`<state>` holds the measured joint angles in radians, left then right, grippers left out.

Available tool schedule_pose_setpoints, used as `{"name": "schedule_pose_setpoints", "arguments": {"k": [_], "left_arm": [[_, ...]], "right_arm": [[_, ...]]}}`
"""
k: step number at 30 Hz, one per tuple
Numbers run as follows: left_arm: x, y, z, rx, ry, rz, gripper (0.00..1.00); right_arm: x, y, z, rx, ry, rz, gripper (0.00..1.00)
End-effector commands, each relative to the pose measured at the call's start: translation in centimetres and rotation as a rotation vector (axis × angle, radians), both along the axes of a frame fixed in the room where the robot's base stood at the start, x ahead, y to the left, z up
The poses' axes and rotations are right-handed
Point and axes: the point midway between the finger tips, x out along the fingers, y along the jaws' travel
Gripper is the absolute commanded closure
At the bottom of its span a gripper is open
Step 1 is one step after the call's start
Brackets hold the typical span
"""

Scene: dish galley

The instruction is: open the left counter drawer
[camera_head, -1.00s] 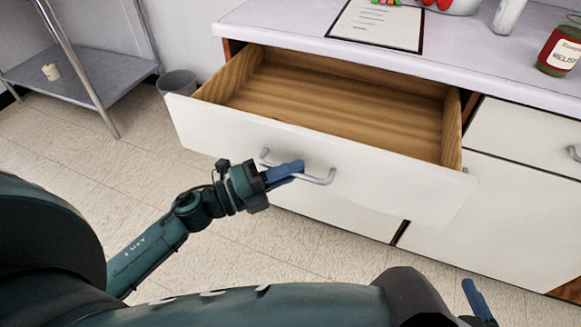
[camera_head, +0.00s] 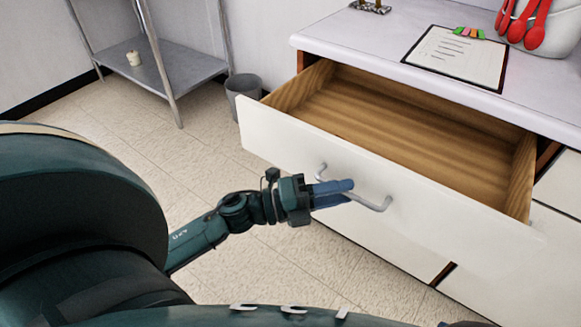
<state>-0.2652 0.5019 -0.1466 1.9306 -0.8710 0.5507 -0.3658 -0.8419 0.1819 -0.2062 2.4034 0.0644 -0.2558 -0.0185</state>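The left counter drawer (camera_head: 370,165) stands pulled out from the counter, with its bare wooden inside showing. Its white front carries a grey bar handle (camera_head: 376,204). My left gripper (camera_head: 350,190) is at the handle, its blue fingers overlapping the bar near its middle. The fingers look close together, but whether they clasp the bar or only touch it is hard to see. My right gripper is out of view; only a small dark part of me shows at the bottom right edge.
The counter top (camera_head: 400,22) holds a clipboard (camera_head: 458,56) and a white tub with red utensils (camera_head: 545,30). A grey bin (camera_head: 243,90) stands on the floor left of the drawer, beside a metal shelf rack (camera_head: 170,72). The tiled floor in front is clear.

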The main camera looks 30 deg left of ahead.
Motion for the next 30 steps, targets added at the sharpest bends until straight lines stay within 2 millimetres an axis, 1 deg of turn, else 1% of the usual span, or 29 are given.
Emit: {"name": "schedule_pose_setpoints", "arguments": {"k": [3,9,15,21,30], "left_arm": [[-1.7,1.7,-0.6,0.001,0.006,0.001,0.68],[-4.8,5.1,-1.1,0.003,0.004,0.002,0.68],[-7.0,7.6,-1.4,0.001,0.004,0.0,0.68],[-7.9,8.5,-1.6,0.001,0.001,0.0,0.68],[-8.0,8.6,-1.5,0.0,0.0,0.0,0.68]], "right_arm": [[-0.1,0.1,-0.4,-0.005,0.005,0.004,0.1],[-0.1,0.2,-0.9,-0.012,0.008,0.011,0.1],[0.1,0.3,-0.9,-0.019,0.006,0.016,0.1],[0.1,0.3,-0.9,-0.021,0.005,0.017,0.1],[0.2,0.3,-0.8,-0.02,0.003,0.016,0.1]]}}
